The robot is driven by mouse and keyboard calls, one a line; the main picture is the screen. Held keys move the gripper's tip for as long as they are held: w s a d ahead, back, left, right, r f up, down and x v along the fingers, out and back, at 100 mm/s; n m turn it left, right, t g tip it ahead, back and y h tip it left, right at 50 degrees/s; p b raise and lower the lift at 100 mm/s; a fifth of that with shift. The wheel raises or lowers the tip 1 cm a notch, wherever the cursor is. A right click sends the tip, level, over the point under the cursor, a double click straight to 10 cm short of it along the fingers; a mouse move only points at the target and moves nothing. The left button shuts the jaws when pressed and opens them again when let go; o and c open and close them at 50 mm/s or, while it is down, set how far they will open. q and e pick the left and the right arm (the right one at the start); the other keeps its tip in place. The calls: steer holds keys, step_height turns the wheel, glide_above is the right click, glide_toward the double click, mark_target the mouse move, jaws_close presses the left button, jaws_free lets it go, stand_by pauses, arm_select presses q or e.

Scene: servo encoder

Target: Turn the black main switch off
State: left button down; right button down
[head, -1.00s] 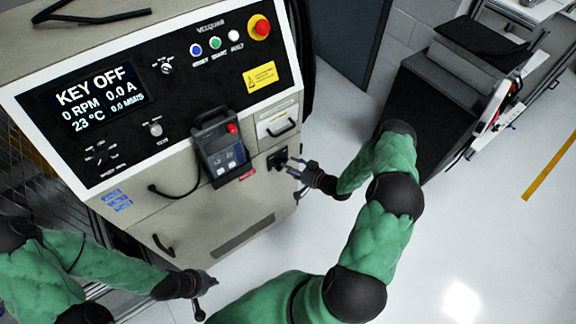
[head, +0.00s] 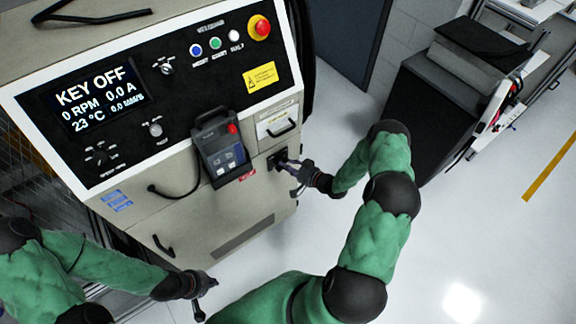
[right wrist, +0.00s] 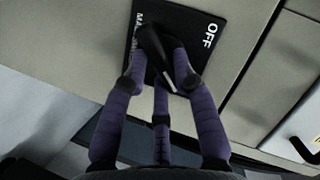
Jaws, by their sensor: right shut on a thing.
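The black main switch sits on a black plate (head: 273,162) on the cabinet's front, low at its right side. In the right wrist view the plate (right wrist: 215,15) reads "OFF" at its right, with partly hidden lettering at its left. The switch's black handle (right wrist: 152,45) points slantwise across the plate. My right gripper (right wrist: 160,80) is shut on the handle, its purple fingers on both sides of it; it also shows in the head view (head: 287,164). My left gripper (head: 205,296) hangs low in front of the cabinet, away from the switch; its finger opening is unclear.
The cabinet (head: 190,215) carries a display (head: 98,98) reading "KEY OFF", 0 RPM and 0.0 A. A hand-held pendant (head: 222,150) hangs left of the switch. A red emergency button (head: 259,27) is at the top.

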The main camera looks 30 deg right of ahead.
steer(key=shift+s+a+r+n+t+h+b, duration=0.1)
steer(key=shift+a+n+h+b, duration=0.25)
steer(key=shift+n+h+b, duration=1.4)
steer(key=shift+w+a+r+n+t+h+b, duration=0.1)
steer(key=shift+a+n+h+b, duration=0.25)
steer(key=shift+n+h+b, duration=1.35)
steer(key=shift+s+a+r+n+t+h+b, duration=0.1)
steer(key=shift+a+n+h+b, duration=0.5)
steer(key=shift+n, duration=2.05)
steer(key=shift+d+h+b, duration=0.25)
steer(key=shift+b, duration=0.15)
steer(key=c, duration=1)
jaws_free()
steer(key=shift+s, duration=0.1)
